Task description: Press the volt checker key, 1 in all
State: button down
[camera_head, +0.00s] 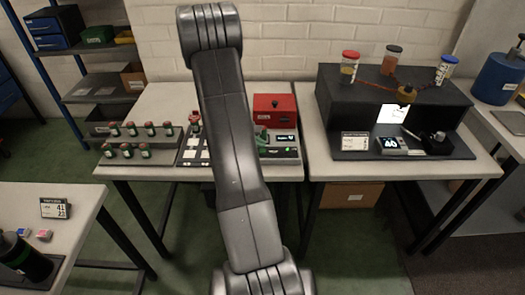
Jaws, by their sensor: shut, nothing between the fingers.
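A grey device (282,153) with a small lit display (284,138) stands on the middle table, just right of my arm. It may be the volt checker, but its label and key are too small to read. A green block (262,139) sits at its left side, partly hidden by my arm. My arm runs up through the middle of the picture and covers part of the table. My gripper does not show in this view.
A red box (274,108) stands behind the device. Several dark green cylinders (131,129) stand in racks at the left. The right table holds a black housing (340,95) with jars on top and a meter reading 40 (391,143). The left table's number card (54,208) shows 41 and 23.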

jog(key=shift+f+b, duration=0.25)
jog(key=shift+b, duration=0.1)
jog(key=shift+f+b, duration=0.15)
jog(key=shift+b, duration=0.25)
jog(key=shift+f+b, duration=0.35)
jog(key=shift+b, duration=0.2)
dwell(0.4)
jog(key=shift+r, duration=0.1)
jog(key=shift+r+p, duration=0.3)
jog(key=shift+r, duration=0.4)
jog(key=shift+r+p, duration=1.45)
jog(key=shift+r, duration=1.1)
jog(key=shift+f, duration=0.15)
